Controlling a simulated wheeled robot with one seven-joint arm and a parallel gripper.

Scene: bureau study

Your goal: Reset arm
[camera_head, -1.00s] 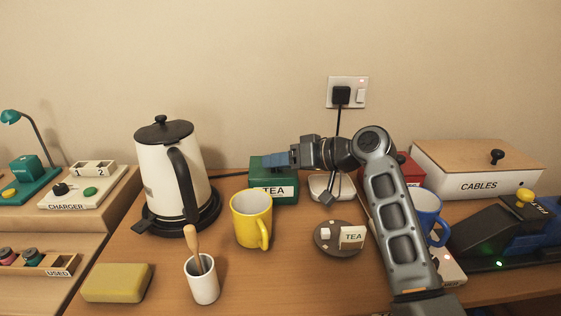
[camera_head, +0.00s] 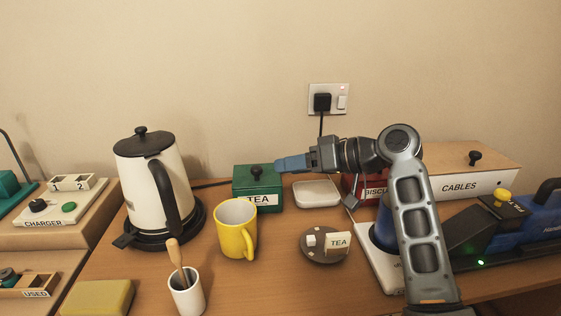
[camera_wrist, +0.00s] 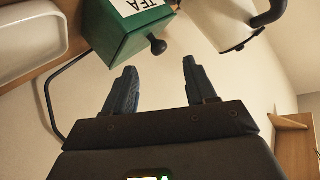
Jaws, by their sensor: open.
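My gripper (camera_head: 281,164) is beside the upper right of the green TEA box (camera_head: 258,190) in the head view, and my arm reaches up from the lower right. In the wrist view my gripper (camera_wrist: 157,85) has its two blue fingers spread apart with nothing between them. The green TEA box (camera_wrist: 130,30) with its dark knob (camera_wrist: 157,46) is beyond the fingertips there. The box's lid is on.
A white kettle (camera_head: 148,190) on a black base, a yellow mug (camera_head: 237,229) and a white cup (camera_head: 187,293) with a wooden-handled tool stand left. A TEA-labelled round tray (camera_head: 322,254), blue mug (camera_head: 382,227) and CABLES box (camera_head: 488,186) are right.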

